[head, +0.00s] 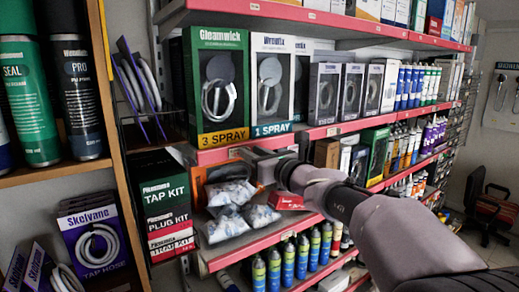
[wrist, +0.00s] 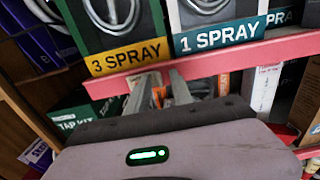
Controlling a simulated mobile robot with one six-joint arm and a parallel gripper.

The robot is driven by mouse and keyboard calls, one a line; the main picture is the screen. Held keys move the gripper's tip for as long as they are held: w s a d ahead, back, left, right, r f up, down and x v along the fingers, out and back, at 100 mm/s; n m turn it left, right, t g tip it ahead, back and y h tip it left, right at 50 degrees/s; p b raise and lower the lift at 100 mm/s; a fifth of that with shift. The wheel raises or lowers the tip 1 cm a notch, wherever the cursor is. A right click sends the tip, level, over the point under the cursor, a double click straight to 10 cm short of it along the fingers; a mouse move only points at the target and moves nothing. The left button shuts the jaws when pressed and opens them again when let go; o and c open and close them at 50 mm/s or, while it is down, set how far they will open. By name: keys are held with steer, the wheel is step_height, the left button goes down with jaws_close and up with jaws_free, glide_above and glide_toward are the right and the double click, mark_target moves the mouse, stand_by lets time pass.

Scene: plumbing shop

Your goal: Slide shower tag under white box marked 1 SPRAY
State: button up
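The white box marked 1 SPRAY (head: 271,92) stands on the upper shelf, right of the green 3 SPRAY box. Its lower front also shows in the wrist view (wrist: 217,38). Below it runs the red shelf edge (wrist: 228,63). My gripper (wrist: 160,82) is in front of and below this edge, near the border between the two boxes. Its two fingers stand apart and I see nothing held between them. In the head view my gripper (head: 254,166) is partly hidden behind my wrist. I cannot make out which small label is the shower tag.
The green 3 SPRAY box (head: 217,90) adjoins on the left. A TAP KIT box (head: 166,198) and bagged parts (head: 228,224) sit on the shelf below. A wooden shelf upright (head: 106,90) stands at left. Bottles line the lower shelf. Floor space shows at far right.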

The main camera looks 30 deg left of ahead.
steer(key=shift+s+d, duration=0.1)
steer(key=shift+c, duration=0.9)
jaws_close()
stand_by(0.4)
